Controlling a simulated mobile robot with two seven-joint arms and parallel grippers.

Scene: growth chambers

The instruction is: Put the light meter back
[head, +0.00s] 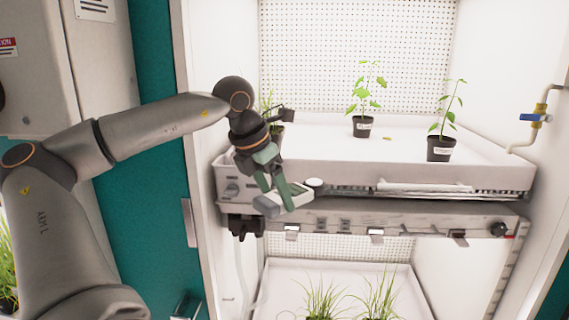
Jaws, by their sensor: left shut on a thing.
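My left gripper (274,186) reaches in from the left and is shut on the light meter (293,200). The light meter is a pale grey device with a darker grey end and a round white disc at its right end. It is held tilted in front of the front edge of the upper tray (345,172), near its left end. The fingers cover part of its body. A black bracket-like holder (245,226) is fixed below the tray's left corner, to the lower left of the meter. My right gripper is out of view.
Potted seedlings (363,126) (440,148) stand on the upper tray, and another plant is partly hidden behind my wrist. A shelf rail (410,222) with clips and a black knob (498,229) runs below. Grass pots (378,300) stand in the lower tray. A teal door panel (165,190) is at left.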

